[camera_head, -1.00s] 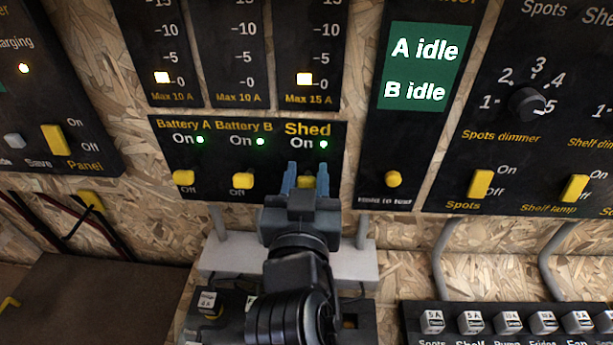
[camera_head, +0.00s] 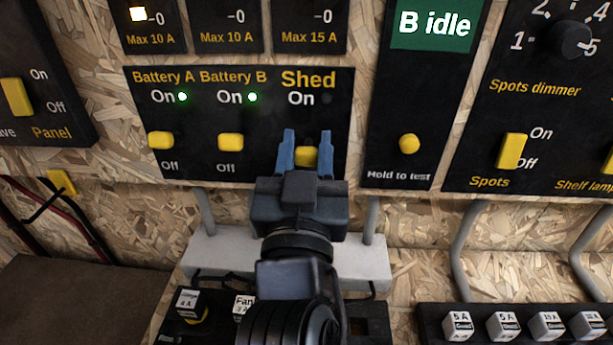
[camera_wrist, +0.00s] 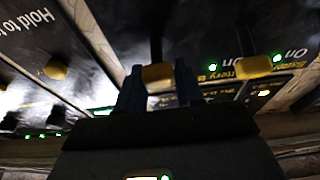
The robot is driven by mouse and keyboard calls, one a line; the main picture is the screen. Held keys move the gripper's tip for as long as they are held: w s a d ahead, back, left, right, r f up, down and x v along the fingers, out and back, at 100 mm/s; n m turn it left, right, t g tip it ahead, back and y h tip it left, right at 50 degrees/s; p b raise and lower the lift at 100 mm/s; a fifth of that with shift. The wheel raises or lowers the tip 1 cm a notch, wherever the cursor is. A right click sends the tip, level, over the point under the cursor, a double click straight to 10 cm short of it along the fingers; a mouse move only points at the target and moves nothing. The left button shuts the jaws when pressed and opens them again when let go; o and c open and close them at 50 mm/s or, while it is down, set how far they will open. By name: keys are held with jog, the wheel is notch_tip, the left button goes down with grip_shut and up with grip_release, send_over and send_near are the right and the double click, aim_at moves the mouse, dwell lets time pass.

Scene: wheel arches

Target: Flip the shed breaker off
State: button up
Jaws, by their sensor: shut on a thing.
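The shed breaker (camera_head: 306,157) is a yellow lever under the word Shed on the black panel (camera_head: 258,176). Its lever sits lower than the two battery levers beside it, and its indicator lamp (camera_head: 327,99) is dark. My gripper (camera_head: 307,150) is at the panel with one blue finger on each side of this lever, shut on it. In the wrist view the yellow lever (camera_wrist: 158,76) shows between the fingertips. My gripper's body hides the lower part of the shed label area.
The Battery A lever (camera_head: 160,140) and Battery B lever (camera_head: 230,141) are to the left, with green lamps lit. A yellow hold-to-test button (camera_head: 409,144) is to the right. Below are a grey trunking block (camera_head: 220,256) and a row of fuses (camera_head: 540,325).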

jog(key=shift+s+f+t+b, duration=0.1)
jog(key=shift+f+t+b, duration=1)
jog(key=shift+b, duration=1.95)
jog(key=shift+t+b, duration=0.6)
jog(key=shift+b, duration=0.4)
jog(key=shift+r+t+b, duration=0.1)
jog(key=shift+t+b, duration=0.2)
jog(key=shift+b, duration=0.2)
jog(key=o, duration=1)
jog(key=shift+c, duration=0.2)
jog(key=shift+s, duration=0.1)
jog(key=b+v, duration=0.1)
jog(key=v, duration=0.6)
jog(key=shift+s+f, duration=0.25)
jog(key=shift+f, duration=0.05)
